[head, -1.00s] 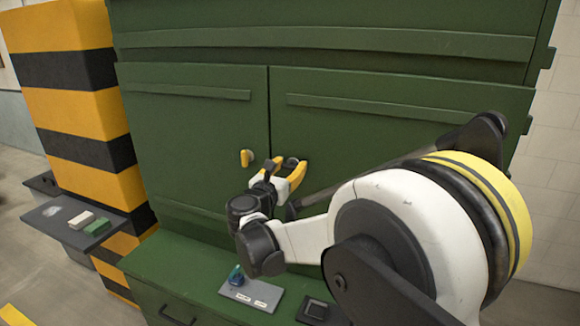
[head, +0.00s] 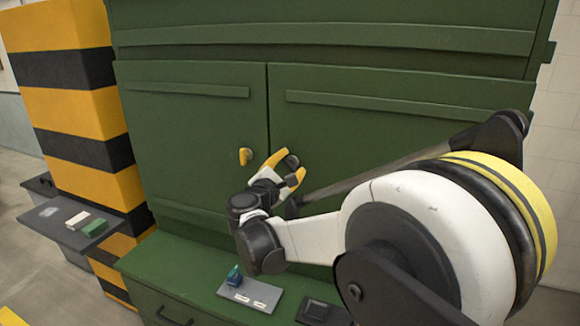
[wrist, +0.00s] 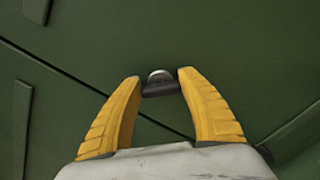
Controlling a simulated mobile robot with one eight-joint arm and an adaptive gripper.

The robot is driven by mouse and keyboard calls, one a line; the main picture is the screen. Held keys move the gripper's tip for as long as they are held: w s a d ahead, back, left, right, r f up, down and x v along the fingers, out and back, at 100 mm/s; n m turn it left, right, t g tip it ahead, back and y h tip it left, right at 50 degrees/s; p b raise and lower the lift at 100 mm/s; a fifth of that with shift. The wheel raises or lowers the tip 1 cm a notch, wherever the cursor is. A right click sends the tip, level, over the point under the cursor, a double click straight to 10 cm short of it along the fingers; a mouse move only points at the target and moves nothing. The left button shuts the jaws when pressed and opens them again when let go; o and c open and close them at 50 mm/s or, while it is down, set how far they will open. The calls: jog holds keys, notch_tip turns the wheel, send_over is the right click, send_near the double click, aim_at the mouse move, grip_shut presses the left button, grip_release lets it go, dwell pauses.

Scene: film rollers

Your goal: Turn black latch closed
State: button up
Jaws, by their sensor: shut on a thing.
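The black latch (wrist: 160,86) shows between my yellow fingertips in the wrist view, with a pale rounded part at its top. It is mounted on the green cabinet's right door (head: 400,135), close to the door seam. My gripper (head: 294,167) is shut on the latch, one finger on each side. In the head view the latch is a small dark shape between the fingers, partly hidden by them. A yellow latch (head: 246,156) sits on the left door, to the left of my gripper, apart from it.
A green ledge (head: 195,262) below the doors carries a grey plate (head: 250,290) with a small teal object (head: 234,275), and a dark tray (head: 316,312). A striped pillar (head: 75,110) and a side shelf (head: 75,222) stand at the left.

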jog(key=m, duration=0.4)
jog(key=shift+b, duration=0.3)
jog(key=shift+d+f+m, duration=0.1)
jog(key=shift+f+m, duration=0.05)
jog(key=shift+m, duration=1.95)
jog(key=o, duration=1.2)
jog(key=v, duration=1.2)
